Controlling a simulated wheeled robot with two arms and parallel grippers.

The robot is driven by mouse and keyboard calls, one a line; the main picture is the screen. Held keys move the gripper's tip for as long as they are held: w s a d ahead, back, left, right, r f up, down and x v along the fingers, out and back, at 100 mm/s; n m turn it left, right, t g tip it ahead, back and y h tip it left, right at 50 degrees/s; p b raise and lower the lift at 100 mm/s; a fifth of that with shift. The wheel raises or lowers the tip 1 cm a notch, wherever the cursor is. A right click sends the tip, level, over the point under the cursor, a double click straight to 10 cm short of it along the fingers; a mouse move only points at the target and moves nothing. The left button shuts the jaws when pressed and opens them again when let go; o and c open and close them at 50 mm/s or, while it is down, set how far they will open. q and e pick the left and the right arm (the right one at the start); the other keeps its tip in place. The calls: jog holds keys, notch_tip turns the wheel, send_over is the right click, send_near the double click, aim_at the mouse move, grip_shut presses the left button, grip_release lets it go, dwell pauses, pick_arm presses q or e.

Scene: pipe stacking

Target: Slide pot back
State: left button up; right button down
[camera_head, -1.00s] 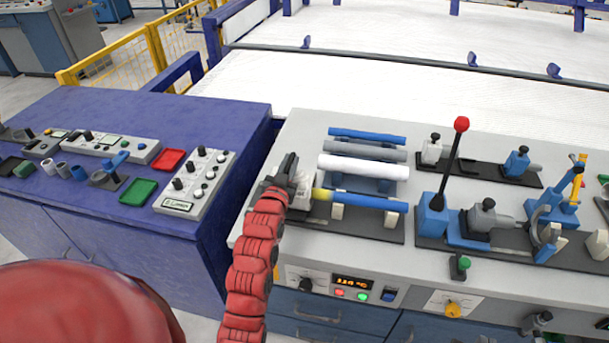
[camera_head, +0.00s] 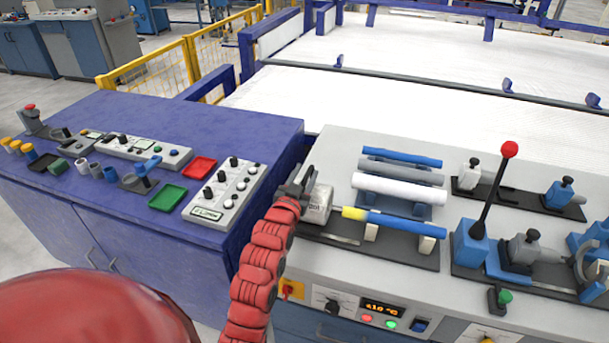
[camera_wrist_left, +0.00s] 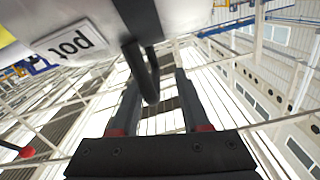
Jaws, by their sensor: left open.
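The pot (camera_head: 317,206) is a light grey block on a dark rail plate at the left end of the pipe station. In the left wrist view the pot (camera_wrist_left: 90,35) shows a "pot" label and a dark handle loop (camera_wrist_left: 146,72). My left gripper (camera_head: 298,183) is at the pot's left side. In the wrist view its two dark fingers are apart, with the handle loop between or just in front of them; I cannot tell the exact depth. A blue pipe with a yellow end (camera_head: 395,221) lies on white supports right of the pot. My right gripper is not in view.
A rack right of the pot holds white, grey and blue pipes (camera_head: 400,190). A lever with a red knob (camera_head: 509,150) stands further right. The purple bench (camera_head: 120,215) at left carries button boxes and red and green trays. A bare strip of rail lies before the pot.

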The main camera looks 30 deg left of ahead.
pick_arm(q)
jog(key=s+d+p, duration=0.3)
jog(key=s+p, duration=0.2)
jog(key=s, duration=1.2)
